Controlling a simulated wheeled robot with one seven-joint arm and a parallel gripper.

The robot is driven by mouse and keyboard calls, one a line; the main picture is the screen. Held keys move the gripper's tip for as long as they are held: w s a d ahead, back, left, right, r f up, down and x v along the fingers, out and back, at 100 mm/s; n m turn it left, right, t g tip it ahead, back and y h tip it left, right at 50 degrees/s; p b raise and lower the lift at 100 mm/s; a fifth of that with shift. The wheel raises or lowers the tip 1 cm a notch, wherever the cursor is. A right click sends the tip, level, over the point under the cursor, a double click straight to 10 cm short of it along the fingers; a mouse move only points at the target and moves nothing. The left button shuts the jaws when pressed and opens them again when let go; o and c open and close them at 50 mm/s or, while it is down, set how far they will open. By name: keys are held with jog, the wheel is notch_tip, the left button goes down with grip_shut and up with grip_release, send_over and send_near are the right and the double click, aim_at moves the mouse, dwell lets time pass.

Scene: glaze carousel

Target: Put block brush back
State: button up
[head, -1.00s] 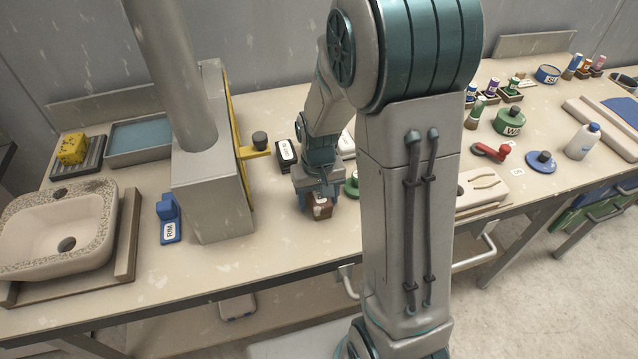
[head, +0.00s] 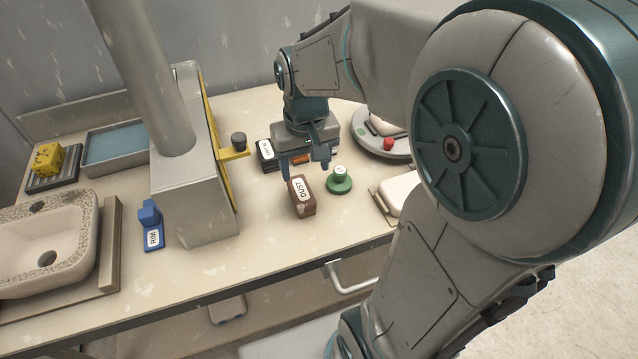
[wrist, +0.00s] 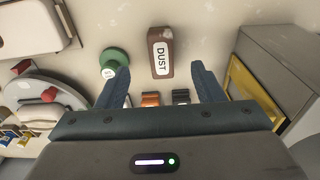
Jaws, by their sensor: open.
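A brown block labelled DUST (head: 302,197), which looks like the block brush, stands on the bench right of the grey hooded box. It also shows in the wrist view (wrist: 161,52), beyond the fingertips. My gripper (head: 305,168) is open and empty, just behind and above the block, apart from it. In the wrist view the two fingers (wrist: 160,70) are spread with only bench and other items between them. The block's underside is hidden.
A green round piece (head: 339,180) stands close right of the block. A dark labelled block (head: 266,155) and an orange piece (head: 300,159) lie behind. The grey box (head: 205,205) with its yellow edge stands left. The bench in front of the block is clear.

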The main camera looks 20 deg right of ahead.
jog(key=s+r+t, duration=0.1)
jog(key=s+t, duration=0.1)
jog(key=s, duration=0.8)
jog(key=shift+r, duration=0.35)
